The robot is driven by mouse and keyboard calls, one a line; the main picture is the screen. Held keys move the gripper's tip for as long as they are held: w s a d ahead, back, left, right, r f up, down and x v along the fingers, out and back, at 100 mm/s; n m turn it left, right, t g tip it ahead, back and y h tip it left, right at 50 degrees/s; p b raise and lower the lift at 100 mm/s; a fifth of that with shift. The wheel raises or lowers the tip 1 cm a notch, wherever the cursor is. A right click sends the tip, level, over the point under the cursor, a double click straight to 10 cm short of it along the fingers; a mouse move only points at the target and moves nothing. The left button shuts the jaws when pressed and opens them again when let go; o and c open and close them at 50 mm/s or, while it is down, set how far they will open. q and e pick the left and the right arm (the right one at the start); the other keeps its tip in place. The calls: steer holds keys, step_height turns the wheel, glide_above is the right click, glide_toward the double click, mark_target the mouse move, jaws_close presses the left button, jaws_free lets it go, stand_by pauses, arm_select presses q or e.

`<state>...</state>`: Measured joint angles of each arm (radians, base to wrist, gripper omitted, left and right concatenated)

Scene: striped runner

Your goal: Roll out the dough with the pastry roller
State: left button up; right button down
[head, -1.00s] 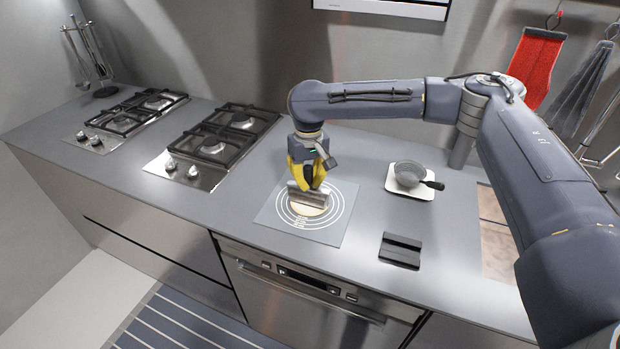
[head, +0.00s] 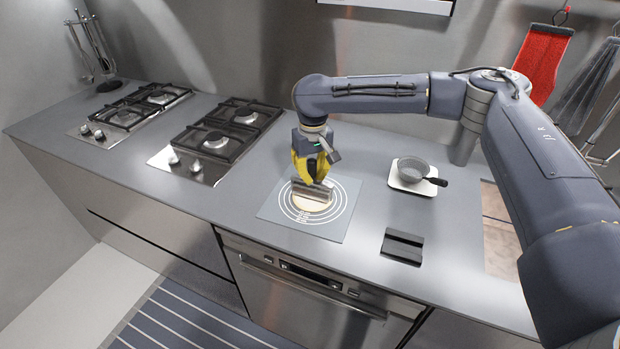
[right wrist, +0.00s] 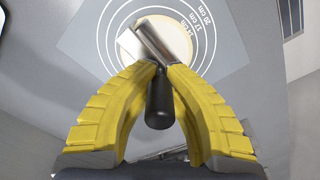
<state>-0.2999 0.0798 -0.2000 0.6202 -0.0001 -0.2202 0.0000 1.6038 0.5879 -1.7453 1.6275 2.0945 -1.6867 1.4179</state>
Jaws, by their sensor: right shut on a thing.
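My right gripper (head: 314,178) has yellow fingers and is shut on the black handle of the pastry roller. The roller's metal cylinder (head: 312,190) lies over the pale round dough (head: 311,203) on the grey mat with white rings (head: 334,224). In the right wrist view, the fingertips (right wrist: 160,68) close on the black handle (right wrist: 159,100). The cylinder (right wrist: 164,40) lies tilted across the dough (right wrist: 130,42) and hides part of it. I cannot tell whether the roller presses on the dough. My left gripper is not in view.
Two gas hobs stand to the left, the nearer one (head: 215,140) beside the mat. A grey pan (head: 414,171) sits on a white board at the right. A dark block (head: 402,246) lies near the front edge. Counter between them is clear.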

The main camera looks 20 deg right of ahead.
steer(key=shift+w+d, duration=0.25)
steer(key=shift+w, duration=0.05)
steer(key=shift+w+d, duration=0.1)
steer(key=shift+w+d+f, duration=0.1)
steer(key=shift+w+d, duration=0.65)
steer(key=shift+w, duration=0.2)
steer(key=shift+s+a, duration=0.1)
steer(key=shift+s, duration=0.05)
steer(key=shift+s+a, duration=0.75)
steer(key=shift+s, duration=0.2)
steer(key=shift+s+a, duration=0.1)
